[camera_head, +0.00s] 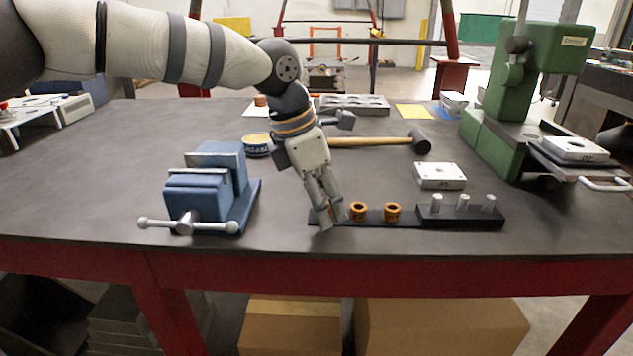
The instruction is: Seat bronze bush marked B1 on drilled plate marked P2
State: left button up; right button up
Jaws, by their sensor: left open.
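Two bronze bushes, one (357,211) and one to its right (392,212), stand on a dark strip (375,222) near the table's front edge. A bit of bronze behind my left gripper's fingers looks like another bush, mostly hidden. My left gripper (331,222) points down over the strip's left end, open around or just in front of that bush; I cannot tell which. A pale drilled plate (440,175) lies behind the strip. Another plate (575,149) sits on the green press's table. I cannot read the marks well enough to pick out B1 or P2. My right gripper is not in view.
A blue vise (208,190) stands left of my gripper. A black block with pale pins (460,217) adjoins the strip on the right. A mallet (420,143), a round tin (257,146) and a grey tray (353,104) lie behind. The green press (500,150) stands at right.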

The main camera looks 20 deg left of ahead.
pick_arm(q)
grip_shut()
jog(key=shift+r, duration=1)
